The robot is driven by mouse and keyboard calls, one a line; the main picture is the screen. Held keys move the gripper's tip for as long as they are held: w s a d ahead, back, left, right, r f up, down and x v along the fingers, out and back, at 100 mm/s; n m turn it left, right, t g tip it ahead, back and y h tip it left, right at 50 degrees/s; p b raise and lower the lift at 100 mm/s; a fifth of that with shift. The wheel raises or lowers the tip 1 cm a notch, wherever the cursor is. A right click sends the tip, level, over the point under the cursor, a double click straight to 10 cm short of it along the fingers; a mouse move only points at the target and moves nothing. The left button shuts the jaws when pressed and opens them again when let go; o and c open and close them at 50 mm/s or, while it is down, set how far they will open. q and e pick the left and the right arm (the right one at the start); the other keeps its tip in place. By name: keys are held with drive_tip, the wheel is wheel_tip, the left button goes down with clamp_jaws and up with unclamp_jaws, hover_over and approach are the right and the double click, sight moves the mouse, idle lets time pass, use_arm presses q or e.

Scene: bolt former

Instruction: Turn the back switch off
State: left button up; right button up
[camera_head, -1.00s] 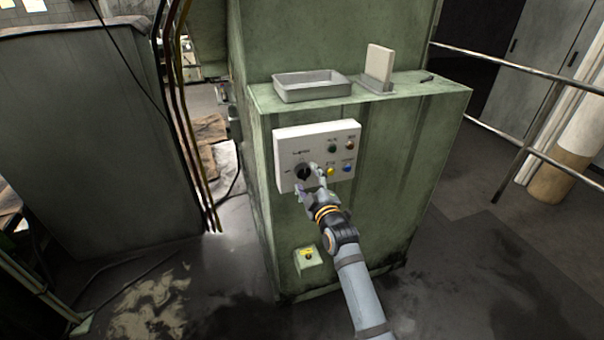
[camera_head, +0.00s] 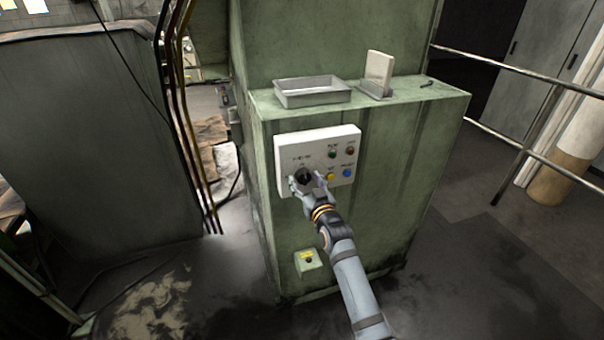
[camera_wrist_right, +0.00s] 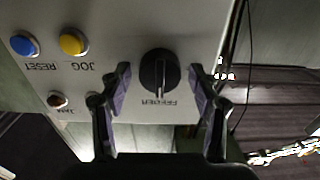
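The control panel (camera_head: 318,150) is a white box on the front of a green machine. A black rotary knob (camera_head: 303,177) sits at its lower left; in the right wrist view the same knob (camera_wrist_right: 160,72) is labelled FEEDER and the picture is upside down. My right gripper (camera_head: 306,183) is at the panel. In the right wrist view the right gripper (camera_wrist_right: 162,82) is open, with one finger on each side of the knob and gaps between fingers and knob. The knob's ridge lies along the finger direction. My left gripper is not in view.
A small box (camera_head: 308,258) is lower on the machine. A grey tray (camera_head: 312,92) stands on top. Metal railings (camera_head: 530,160) are at right.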

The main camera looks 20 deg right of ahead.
clamp_jaws()
drive_tip(key=n+b, duration=0.1)
drive_tip(key=n, duration=0.3)
drive_tip(key=shift+f, duration=0.1)
drive_tip(key=shift+n, duration=0.8)
drive_tip(key=n, duration=0.3)
drive_tip(key=shift+n+b, duration=0.35)
drive_tip(key=shift+n, duration=0.85)
drive_tip(key=shift+o, duration=0.9)
unclamp_jaws()
